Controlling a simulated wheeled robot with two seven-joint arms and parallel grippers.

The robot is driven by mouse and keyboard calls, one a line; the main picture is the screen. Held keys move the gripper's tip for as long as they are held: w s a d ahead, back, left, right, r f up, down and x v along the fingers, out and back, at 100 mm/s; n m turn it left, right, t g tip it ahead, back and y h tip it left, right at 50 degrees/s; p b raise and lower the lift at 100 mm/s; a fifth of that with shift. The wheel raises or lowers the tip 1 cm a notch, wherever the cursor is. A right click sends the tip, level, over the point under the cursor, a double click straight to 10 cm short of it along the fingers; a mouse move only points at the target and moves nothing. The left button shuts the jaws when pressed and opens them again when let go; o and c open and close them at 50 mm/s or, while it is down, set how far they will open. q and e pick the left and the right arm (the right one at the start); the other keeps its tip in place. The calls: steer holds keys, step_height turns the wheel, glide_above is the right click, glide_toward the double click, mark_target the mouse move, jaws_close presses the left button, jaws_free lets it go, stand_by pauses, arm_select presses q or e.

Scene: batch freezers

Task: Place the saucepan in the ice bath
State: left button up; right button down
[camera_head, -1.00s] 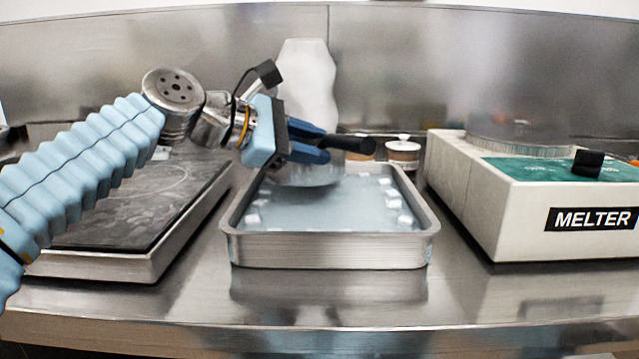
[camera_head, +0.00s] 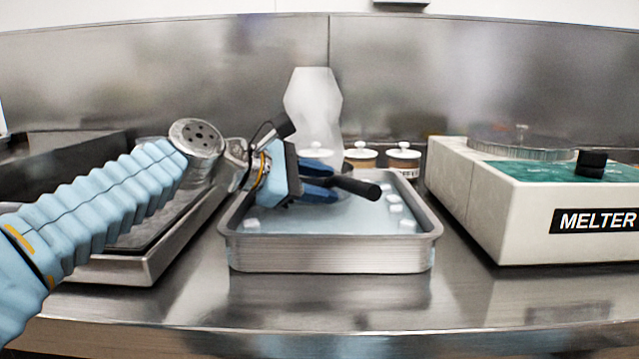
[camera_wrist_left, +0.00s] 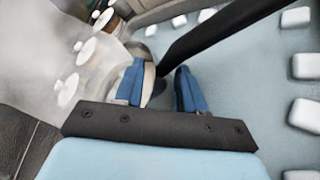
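The ice bath (camera_head: 330,258) is a rectangular metal tray of pale blue water with white ice cubes, in the middle of the counter. My left gripper (camera_head: 325,185) is low over the bath's back left part. Its blue fingers sit on either side of the saucepan's black handle (camera_head: 358,187), which points right and slightly down. The pan body is hidden behind the gripper in the head view. In the left wrist view the handle (camera_wrist_left: 215,38) runs up right from between the fingertips (camera_wrist_left: 160,85). Whether the pan touches the bath's floor cannot be seen. My right gripper is not in view.
A white melter (camera_head: 560,220) stands to the right of the bath. A flat dark-topped hob (camera_head: 140,262) stands on the left, under my left arm. Lidded jars (camera_head: 403,160) and a translucent white container (camera_head: 313,105) stand behind the bath. The counter's front strip is clear.

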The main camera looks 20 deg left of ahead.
arm_select(q)
steer(key=o, duration=0.3)
steer(key=shift+r, duration=0.2)
steer(key=v, duration=1.2)
steer(key=shift+p, duration=0.35)
steer(key=shift+f, duration=0.1)
stand_by(0.4)
